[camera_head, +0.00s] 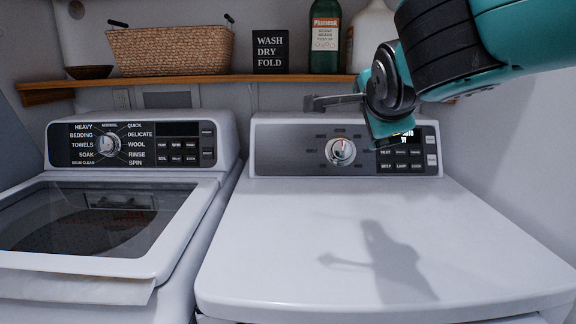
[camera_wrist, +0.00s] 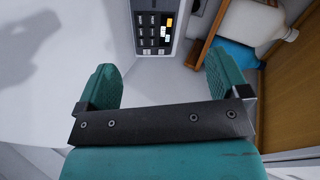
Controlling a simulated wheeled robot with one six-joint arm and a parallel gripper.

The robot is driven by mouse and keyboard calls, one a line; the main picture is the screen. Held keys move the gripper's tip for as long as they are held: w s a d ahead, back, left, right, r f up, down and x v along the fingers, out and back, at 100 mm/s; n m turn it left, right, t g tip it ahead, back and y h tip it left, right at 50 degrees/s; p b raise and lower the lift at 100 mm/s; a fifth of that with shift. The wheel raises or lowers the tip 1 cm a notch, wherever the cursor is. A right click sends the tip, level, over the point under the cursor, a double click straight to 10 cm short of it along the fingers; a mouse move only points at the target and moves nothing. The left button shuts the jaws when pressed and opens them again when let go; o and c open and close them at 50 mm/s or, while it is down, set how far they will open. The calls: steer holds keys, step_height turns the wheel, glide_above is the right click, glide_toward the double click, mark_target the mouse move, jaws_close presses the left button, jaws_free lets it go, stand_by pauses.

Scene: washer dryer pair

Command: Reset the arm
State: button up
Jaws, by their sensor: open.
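My gripper (camera_head: 335,101) is at the upper right in the head view, raised above the dryer top and in front of its control panel. In the wrist view my gripper (camera_wrist: 165,88) shows two teal fingers spread apart with nothing between them. The dryer (camera_head: 290,240) is the white machine on the right, with a round knob (camera_head: 340,151) and a button panel (camera_head: 406,160), partly covered by my arm. The button panel also shows in the wrist view (camera_wrist: 154,30), beyond the fingertips.
The washer (camera_head: 100,262) stands at left with a dark glass lid. A wooden shelf (camera_head: 200,79) above holds a wicker basket (camera_head: 170,50), a bowl (camera_head: 89,72), a sign (camera_head: 270,52), a green bottle (camera_head: 325,40) and a white jug (camera_head: 372,38). The dryer top is clear.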

steer(key=s+f+n+g+y, duration=0.2)
steer(key=s+f+n+g, duration=0.2)
steer(key=s+f+n, duration=0.35)
steer(key=s+d+f+n+g+y, duration=0.15)
steer(key=s+f+n+g, duration=0.3)
steer(key=s+n, duration=0.5)
steer(key=s+a+f+n+g+y, duration=0.1)
steer(key=s+f+n+g+y, duration=0.1)
steer(key=s+f+n+g, duration=0.6)
step_height(320, 180, down, 8)
steer(key=s+m+t+b, duration=0.2)
steer(key=s+t+b, duration=0.1)
steer(key=b, duration=0.8)
step_height(320, 180, up, 20)
steer(key=p, duration=2)
steer(key=shift+w+d, duration=0.15)
steer(key=shift+w, duration=0.05)
steer(key=shift+r, duration=0.1)
